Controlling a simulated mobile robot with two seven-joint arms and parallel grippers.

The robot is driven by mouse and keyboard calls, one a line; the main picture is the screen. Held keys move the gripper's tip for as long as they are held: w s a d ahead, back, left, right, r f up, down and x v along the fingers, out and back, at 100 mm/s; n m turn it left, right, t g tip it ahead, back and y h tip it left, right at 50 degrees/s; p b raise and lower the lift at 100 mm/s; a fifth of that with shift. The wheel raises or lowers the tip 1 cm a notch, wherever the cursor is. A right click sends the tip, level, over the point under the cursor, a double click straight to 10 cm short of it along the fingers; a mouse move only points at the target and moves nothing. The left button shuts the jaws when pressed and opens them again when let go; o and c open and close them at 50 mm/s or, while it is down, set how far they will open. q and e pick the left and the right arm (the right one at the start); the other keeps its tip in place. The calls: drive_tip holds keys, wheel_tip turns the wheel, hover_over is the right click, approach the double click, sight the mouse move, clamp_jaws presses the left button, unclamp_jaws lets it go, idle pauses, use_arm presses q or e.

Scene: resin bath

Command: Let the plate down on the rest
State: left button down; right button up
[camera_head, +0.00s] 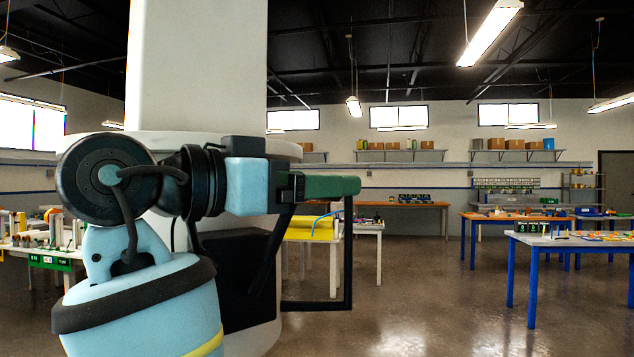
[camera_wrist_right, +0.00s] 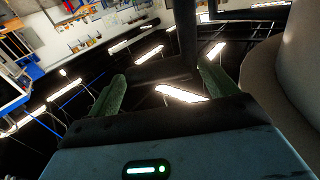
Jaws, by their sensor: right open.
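In the head view, an arm with a light blue and black wrist comes in from the left. I cannot make out the plate or the rest for certain.
A white column fills the head view's left middle. Behind the frame stands a table with a yellow thing (camera_head: 310,230). Blue-legged tables (camera_head: 575,240) stand at the right, with open grey floor (camera_head: 430,290) before them. Ceiling lights show in the right wrist view.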

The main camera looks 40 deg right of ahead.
drive_tip(key=shift+a, duration=0.1)
drive_tip(key=shift+c, duration=0.8)
drive_tip(key=shift+w, duration=0.1)
drive_tip(key=c, duration=1.1)
drive_tip(key=shift+o, duration=0.2)
drive_tip(key=shift+f, duration=0.1)
